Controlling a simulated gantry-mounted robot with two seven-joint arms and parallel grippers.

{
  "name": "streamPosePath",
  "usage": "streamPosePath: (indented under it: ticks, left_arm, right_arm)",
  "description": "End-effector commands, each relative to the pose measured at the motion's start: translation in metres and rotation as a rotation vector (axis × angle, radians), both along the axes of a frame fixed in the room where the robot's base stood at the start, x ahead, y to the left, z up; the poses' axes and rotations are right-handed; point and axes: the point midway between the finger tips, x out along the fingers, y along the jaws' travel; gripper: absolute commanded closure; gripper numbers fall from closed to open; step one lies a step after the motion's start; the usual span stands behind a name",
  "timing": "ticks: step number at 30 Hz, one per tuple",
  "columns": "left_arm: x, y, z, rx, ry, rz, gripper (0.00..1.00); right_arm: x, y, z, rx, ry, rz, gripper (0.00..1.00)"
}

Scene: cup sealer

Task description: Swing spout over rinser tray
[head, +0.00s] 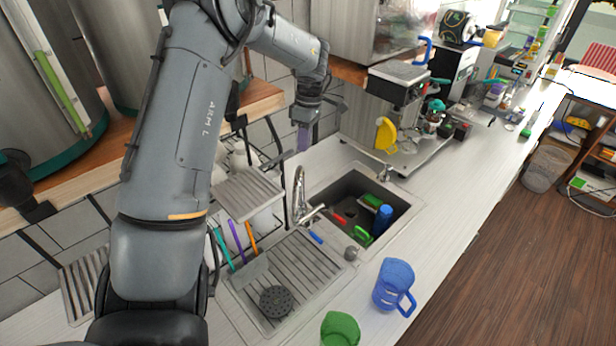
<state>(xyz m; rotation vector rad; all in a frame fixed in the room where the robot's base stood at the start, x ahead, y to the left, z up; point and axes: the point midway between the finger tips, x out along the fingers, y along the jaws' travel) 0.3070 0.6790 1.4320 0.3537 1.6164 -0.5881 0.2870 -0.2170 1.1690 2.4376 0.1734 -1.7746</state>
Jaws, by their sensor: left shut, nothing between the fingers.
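A chrome faucet with a curved spout (299,190) stands at the left edge of the dark sink. Its lever points to the right. A ribbed metal drainboard (300,262) lies in front of the faucet, with a round black perforated disc (276,301) on it. I cannot tell for sure which part is the rinser tray. My left gripper (303,143) is shut and empty, above and behind the faucet near the back wall, apart from the spout. My right gripper is not in view.
The sink (345,197) holds a blue cylinder (382,218) and several coloured items. A blue jug (394,285) and a green cup (340,329) stand on the front counter. A dish rack (248,190) is left of the faucet.

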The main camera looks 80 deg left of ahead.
Motion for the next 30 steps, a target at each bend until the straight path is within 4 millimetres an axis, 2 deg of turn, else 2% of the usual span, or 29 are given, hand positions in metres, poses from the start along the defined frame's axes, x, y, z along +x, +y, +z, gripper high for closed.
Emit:
streamPosePath:
  ticks: [6,12,15,18,21,24,30]
  left_arm:
    - [0.024,0.008,0.030,0.052,0.100,0.576,1.00]
    - [0.054,0.011,0.051,0.140,0.238,1.129,1.00]
    - [0.072,0.011,0.054,0.206,0.312,1.380,1.00]
    - [0.093,0.008,0.049,0.286,0.381,1.584,1.00]
    - [0.107,0.007,0.035,0.347,0.421,1.648,1.00]
    - [0.114,0.007,0.014,0.397,0.437,1.633,1.00]
    - [0.106,0.005,-0.030,0.482,0.507,1.602,1.00]
  right_arm:
    - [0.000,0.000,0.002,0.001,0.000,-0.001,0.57]
    - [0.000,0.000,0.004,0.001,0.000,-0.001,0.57]
    - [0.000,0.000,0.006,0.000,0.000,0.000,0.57]
    - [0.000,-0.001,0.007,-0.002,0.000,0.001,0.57]
    - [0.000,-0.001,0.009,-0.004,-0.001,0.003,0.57]
    - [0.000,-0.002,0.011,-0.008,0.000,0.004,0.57]
    - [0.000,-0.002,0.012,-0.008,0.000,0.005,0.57]
